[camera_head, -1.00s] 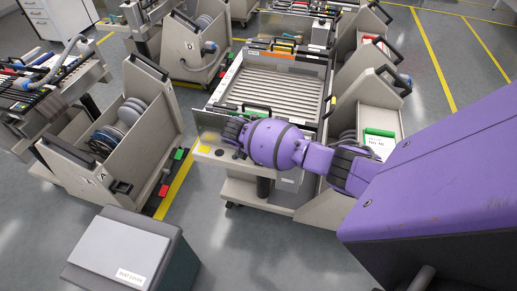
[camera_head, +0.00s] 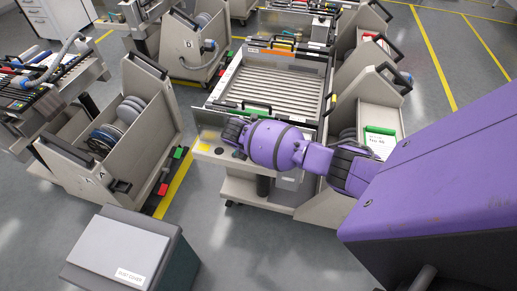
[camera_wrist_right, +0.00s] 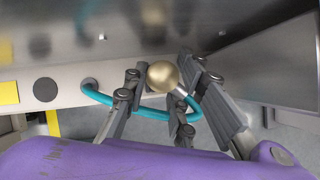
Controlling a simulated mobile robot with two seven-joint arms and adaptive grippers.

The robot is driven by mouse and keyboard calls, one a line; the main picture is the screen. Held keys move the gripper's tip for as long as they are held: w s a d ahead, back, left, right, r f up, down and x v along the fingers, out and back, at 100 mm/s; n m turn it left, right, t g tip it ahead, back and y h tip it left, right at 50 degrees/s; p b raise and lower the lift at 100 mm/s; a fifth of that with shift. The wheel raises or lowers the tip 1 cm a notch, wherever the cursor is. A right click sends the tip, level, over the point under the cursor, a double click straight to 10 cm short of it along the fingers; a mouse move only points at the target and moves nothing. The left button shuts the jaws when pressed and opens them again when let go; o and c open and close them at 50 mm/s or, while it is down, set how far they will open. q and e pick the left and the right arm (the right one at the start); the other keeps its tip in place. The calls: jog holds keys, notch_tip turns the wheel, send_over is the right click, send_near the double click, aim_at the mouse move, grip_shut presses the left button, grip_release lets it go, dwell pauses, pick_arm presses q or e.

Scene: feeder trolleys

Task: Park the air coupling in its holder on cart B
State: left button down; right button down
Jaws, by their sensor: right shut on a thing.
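The air coupling (camera_wrist_right: 163,74) is a rounded brass-coloured piece on a teal hose (camera_wrist_right: 148,112), seen in the right wrist view. My right gripper (camera_wrist_right: 165,90) is shut on it, with the brass end between the grey fingers. The hose loops from a round port in a pale panel. In the head view my purple right arm reaches in from the right, and its gripper (camera_head: 234,130) is at the front left corner of the middle cart (camera_head: 213,158). The coupling is hidden there. A cart marked B (camera_head: 178,62) stands at the back left. My left gripper is not in view. I cannot make out the holder.
A cart marked A (camera_head: 150,110) with reels stands at the left. A grey box with a light lid (camera_head: 118,248) is at the front left. A yellow pad (camera_head: 208,135) and dark discs are on the middle cart's front ledge.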

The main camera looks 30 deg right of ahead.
jog(key=shift+f, duration=0.1)
jog(key=c, duration=1.4)
grip_release()
jog(key=shift+a+r, duration=0.1)
jog(key=shift+r, duration=0.1)
jog(key=v, duration=1.1)
jog(key=shift+a+r, duration=0.15)
jog(key=shift+r, duration=0.15)
